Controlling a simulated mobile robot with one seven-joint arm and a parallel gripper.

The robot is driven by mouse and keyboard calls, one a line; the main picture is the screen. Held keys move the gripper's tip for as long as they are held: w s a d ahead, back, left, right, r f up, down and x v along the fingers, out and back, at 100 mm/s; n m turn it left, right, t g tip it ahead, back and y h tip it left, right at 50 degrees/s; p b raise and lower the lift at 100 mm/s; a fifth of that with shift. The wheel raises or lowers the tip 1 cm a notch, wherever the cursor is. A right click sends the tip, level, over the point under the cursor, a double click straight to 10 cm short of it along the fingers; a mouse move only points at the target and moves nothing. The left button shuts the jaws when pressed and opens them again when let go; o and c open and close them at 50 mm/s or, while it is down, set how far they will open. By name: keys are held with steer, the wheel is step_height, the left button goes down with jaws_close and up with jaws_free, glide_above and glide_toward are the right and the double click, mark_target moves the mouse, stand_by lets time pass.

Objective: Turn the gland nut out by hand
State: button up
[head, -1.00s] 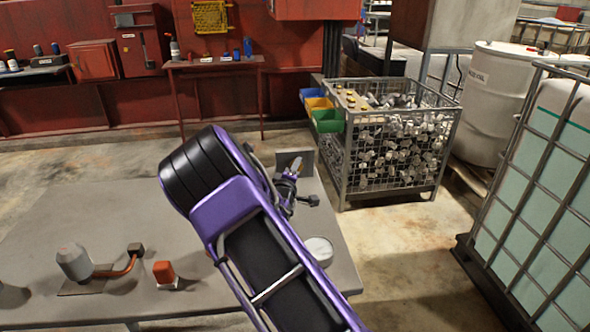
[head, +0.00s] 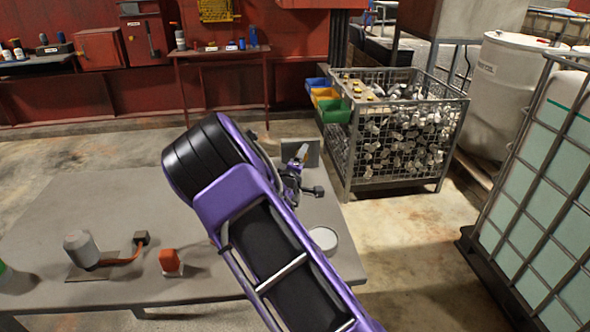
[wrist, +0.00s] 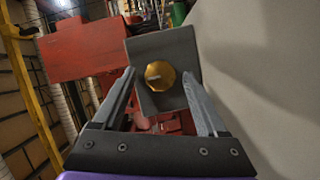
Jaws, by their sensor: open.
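A round brass-coloured gland nut (wrist: 160,75) sits on the face of a grey block or plate (wrist: 163,52) in the wrist view. A pale slot or highlight crosses the nut. My gripper (wrist: 159,73) is open, with one finger to the left of the nut and one to the right. Gaps show between the fingers and the nut; I cannot tell how far in front of it the tips are. In the head view my gripper (head: 301,158) is small, beside the upright grey plate (head: 314,153), and the nut cannot be made out clearly there.
My arm crosses the grey table (head: 60,205). On the table are a grey motor-like part (head: 79,248), an orange block (head: 170,261) and a round white dish (head: 323,239). A wire cage of metal parts (head: 405,140) stands behind, right of the table.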

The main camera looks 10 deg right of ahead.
steer(key=p+v, duration=0.1)
steer(key=v, duration=1.5)
steer(key=shift+s+a+r+p, duration=0.15)
steer(key=shift+s+p, duration=0.15)
steer(key=shift+s, duration=0.05)
